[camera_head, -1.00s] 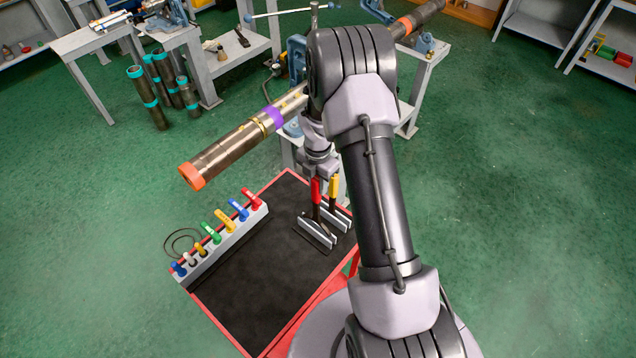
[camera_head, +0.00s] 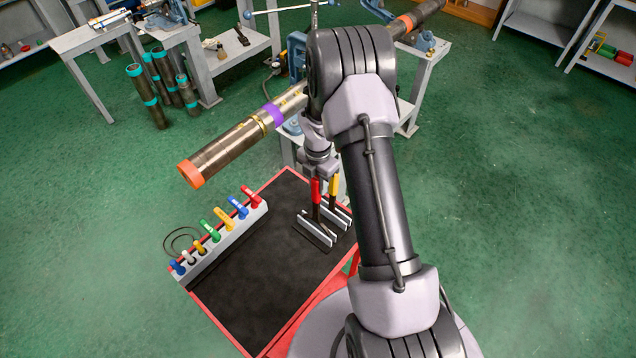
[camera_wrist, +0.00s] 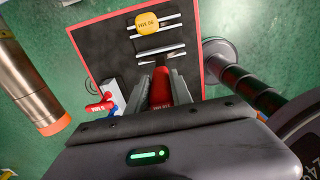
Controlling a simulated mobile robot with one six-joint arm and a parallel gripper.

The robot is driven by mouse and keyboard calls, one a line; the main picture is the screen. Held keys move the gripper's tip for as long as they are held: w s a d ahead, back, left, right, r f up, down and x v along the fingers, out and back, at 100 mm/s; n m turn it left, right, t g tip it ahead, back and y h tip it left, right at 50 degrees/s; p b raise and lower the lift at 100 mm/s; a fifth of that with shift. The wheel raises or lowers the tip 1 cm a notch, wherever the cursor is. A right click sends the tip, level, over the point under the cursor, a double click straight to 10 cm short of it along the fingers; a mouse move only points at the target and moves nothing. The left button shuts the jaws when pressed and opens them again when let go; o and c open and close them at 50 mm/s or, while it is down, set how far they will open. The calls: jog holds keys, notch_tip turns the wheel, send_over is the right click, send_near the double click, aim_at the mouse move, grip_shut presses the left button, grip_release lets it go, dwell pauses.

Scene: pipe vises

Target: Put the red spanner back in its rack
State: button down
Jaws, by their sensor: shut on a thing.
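The red spanner (camera_head: 315,190) stands upright, handle up, with its dark lower end at the plates of the rack (camera_head: 312,236) on the cart. I cannot tell how deep it sits between the plates. My gripper (camera_wrist: 160,88) is shut on its red handle, which shows between the jaws in the wrist view (camera_wrist: 160,94). In the head view my wrist is just above the handle, and my arm hides part of that area. A yellow-handled spanner (camera_head: 334,187) stands right behind it in the rack; its yellow end shows in the wrist view (camera_wrist: 147,22).
The black cart top (camera_head: 262,290) with red edges is clear at front left. A grey holder (camera_head: 225,247) with several coloured-handled tools lines its left side. A long pipe (camera_head: 228,152) with an orange end extends beyond the cart, left of my arm.

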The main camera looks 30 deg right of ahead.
jog(key=shift+f+b, duration=1.9)
jog(key=shift+f, duration=0.45)
dwell(1.5)
jog(key=c, duration=1.1)
grip_release()
jog(key=shift+o, duration=0.2)
notch_tip(320, 180, up, 18)
jog(key=shift+s+a+f+p, duration=0.1)
jog(key=shift+f+p, duration=0.15)
jog(key=shift+p, duration=0.25)
